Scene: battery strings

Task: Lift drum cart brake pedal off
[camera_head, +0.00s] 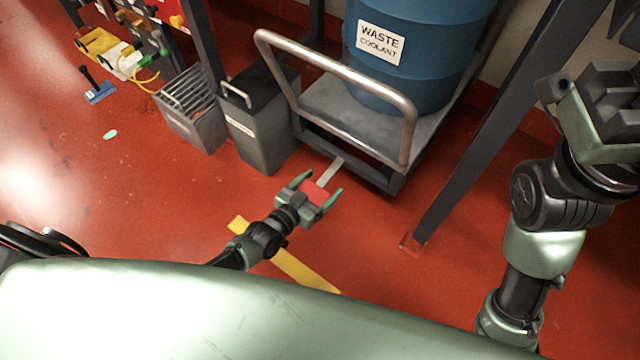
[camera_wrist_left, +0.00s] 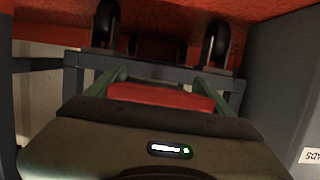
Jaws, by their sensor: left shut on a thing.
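The drum cart (camera_head: 425,133) stands at the upper middle, with a grey tube handle (camera_head: 345,72) and a blue drum on its deck. Its red brake pedal (camera_head: 317,194) sits at the end of a flat light lever (camera_head: 330,171) that sticks out from under the cart's front. My left gripper (camera_head: 320,184) is shut on the pedal, with a green finger on each side. The left wrist view shows the red pedal (camera_wrist_left: 160,97) between the fingers, partly hidden by the gripper body. My right arm shows at the right edge; its fingers do not show.
The blue drum (camera_head: 410,55) is labelled WASTE COOLANT. A dark bin (camera_head: 262,135) and a slatted grey bin (camera_head: 192,122) stand left of the cart. A dark slanted post (camera_head: 480,140) stands right of it. The red floor in front is mostly clear, with yellow tape (camera_head: 300,270).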

